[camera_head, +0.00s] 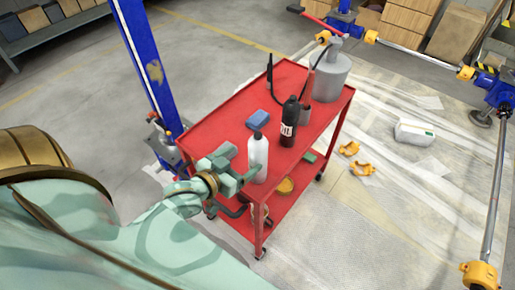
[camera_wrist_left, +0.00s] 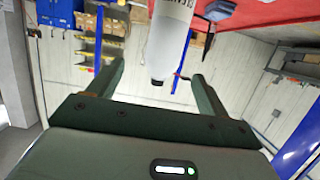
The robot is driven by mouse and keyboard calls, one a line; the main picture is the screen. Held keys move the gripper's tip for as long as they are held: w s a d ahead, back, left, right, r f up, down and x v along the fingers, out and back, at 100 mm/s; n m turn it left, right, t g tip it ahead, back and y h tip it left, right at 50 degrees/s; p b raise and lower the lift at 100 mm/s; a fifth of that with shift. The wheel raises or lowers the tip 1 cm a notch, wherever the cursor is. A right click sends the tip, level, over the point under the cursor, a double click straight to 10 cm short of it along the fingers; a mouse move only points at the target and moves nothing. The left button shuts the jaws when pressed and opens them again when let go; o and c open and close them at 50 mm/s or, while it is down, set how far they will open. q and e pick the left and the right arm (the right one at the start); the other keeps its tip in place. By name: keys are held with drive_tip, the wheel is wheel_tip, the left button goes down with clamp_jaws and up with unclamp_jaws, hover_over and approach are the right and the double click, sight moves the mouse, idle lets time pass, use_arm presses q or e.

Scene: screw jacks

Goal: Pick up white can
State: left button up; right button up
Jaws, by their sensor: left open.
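The white can (camera_head: 258,158), a slim bottle shape with a narrow grey top, stands upright on the red cart's top near its front edge. My left gripper (camera_head: 244,165) reaches it from the left at about mid-height. In the left wrist view the white can (camera_wrist_left: 170,38) appears upside down, with dark lettering, between and beyond the two open fingers of my left gripper (camera_wrist_left: 158,72). I cannot tell how far it lies between them. No finger visibly closes on it. My right gripper is not in view.
A blue post (camera_head: 150,70) rises beside the cart's left side. A white box (camera_head: 414,132) and orange parts lie on the floor at right.

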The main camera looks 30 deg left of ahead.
sight(253, 152)
use_arm(q)
drive_tip(key=x, duration=0.5)
drive_tip(key=shift+a+f+b, duration=0.1)
drive_tip(key=shift+b, duration=0.25)
drive_tip(key=shift+w+f, duration=0.2)
drive_tip(key=shift+w, duration=0.35)
drive_tip(key=b+x, duration=0.1)
drive_tip(key=x, duration=0.3)
drive_tip(key=shift+a, duration=0.2)
drive_tip(key=shift+w, duration=0.35)
drive_tip(key=shift+s, duration=0.1)
drive_tip(key=shift+c, duration=1)
drive_tip(key=c, duration=1.5)
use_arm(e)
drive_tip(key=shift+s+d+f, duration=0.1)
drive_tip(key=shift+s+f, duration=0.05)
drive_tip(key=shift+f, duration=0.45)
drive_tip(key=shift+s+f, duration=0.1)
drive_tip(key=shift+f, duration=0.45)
